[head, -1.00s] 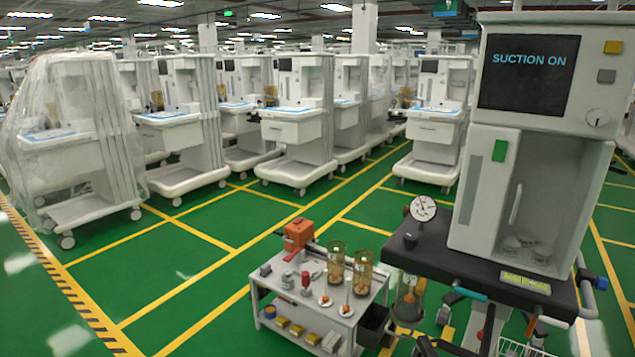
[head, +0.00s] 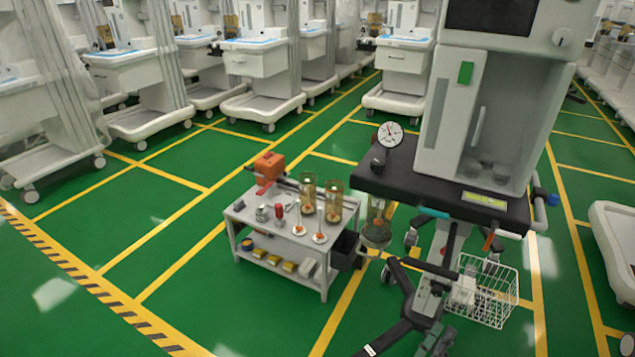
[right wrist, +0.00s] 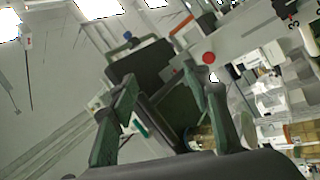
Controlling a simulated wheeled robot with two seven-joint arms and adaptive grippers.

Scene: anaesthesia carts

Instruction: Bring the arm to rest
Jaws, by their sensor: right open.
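My right gripper (head: 422,277) is low in the head view, in front of the black-topped anaesthesia cart (head: 400,180) and left of its wire basket (head: 487,290). Its jaws are open, and I see nothing held between them. In the right wrist view the two dark fingers of the gripper (right wrist: 163,85) stand apart, with parts of the equipment showing beyond and between them. Whether a finger touches the cart cannot be told. My left gripper is not in view.
A small grey side table (head: 265,228) left of the cart holds an orange device (head: 269,166) and two amber canisters (head: 307,193). A round gauge (head: 390,134) stands at the cart's left edge. Green floor (head: 220,305) is clear at the lower left. Several carts stand behind.

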